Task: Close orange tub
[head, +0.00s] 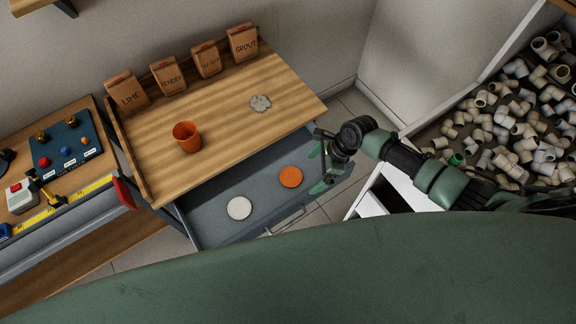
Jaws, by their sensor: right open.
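The orange tub (187,138) stands upright on the wooden bench top, with its open mouth facing up. An orange disc, which looks like a lid (290,177), lies flat in the open grey drawer below the bench top. A white disc (239,208) lies in the same drawer, to the left of the orange one. My right gripper (319,168) is open and empty over the right end of the drawer, just right of the orange disc and apart from it. My left gripper is not in view.
The drawer (215,225) is pulled out. Several labelled bags, including a grout bag (243,43), line the back of the bench. A bin of pipe fittings (500,125) stands at right.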

